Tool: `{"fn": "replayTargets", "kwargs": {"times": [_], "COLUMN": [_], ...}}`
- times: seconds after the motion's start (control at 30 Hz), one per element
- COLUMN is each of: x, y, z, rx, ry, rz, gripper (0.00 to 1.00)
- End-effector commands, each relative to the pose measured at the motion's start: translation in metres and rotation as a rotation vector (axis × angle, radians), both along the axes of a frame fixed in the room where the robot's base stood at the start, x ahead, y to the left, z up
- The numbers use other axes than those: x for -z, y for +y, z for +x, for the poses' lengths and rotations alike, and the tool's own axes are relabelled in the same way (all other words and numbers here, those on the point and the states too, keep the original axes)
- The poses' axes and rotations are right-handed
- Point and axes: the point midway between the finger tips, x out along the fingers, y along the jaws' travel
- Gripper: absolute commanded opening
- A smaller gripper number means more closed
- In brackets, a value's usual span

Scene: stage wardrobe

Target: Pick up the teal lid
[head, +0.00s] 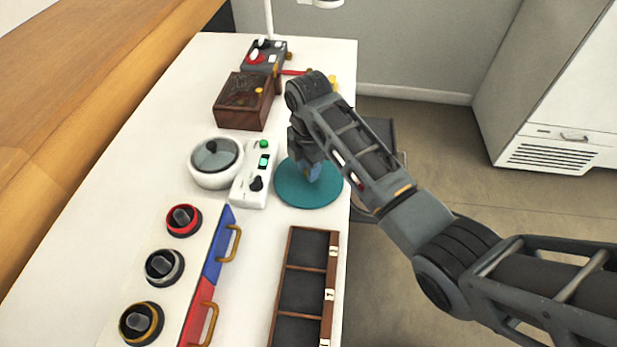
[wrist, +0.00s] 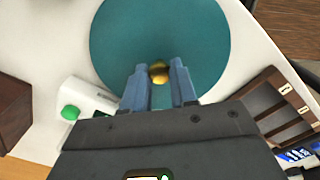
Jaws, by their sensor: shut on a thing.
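The teal lid (head: 297,191) is a flat round disc near the right edge of the white table. It fills much of the wrist view (wrist: 125,45), with a gold knob (wrist: 159,72) at its middle. My gripper (head: 310,172) is over the lid; in the wrist view its blue fingers (wrist: 159,82) are on either side of the knob, shut on it. The arm hides part of the lid in the head view. I cannot tell whether the lid is touching the table or slightly above it.
A white control box (head: 257,172) stands close left of the lid, with a white lidded pot (head: 215,163) beyond it. A wooden compartment tray (head: 286,287) is in front. A brown box (head: 246,100) is behind. Bare table lies left of the pot.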

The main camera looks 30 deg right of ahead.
Motion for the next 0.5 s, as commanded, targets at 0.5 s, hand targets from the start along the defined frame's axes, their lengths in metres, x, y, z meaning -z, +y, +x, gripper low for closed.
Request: {"fn": "replayTargets", "kwargs": {"times": [0.5], "x": [-0.0006], "y": [-0.0001], "z": [0.0002], "rx": [0.0], "ry": [0.0], "rz": [0.0], "gripper": [0.0]}}
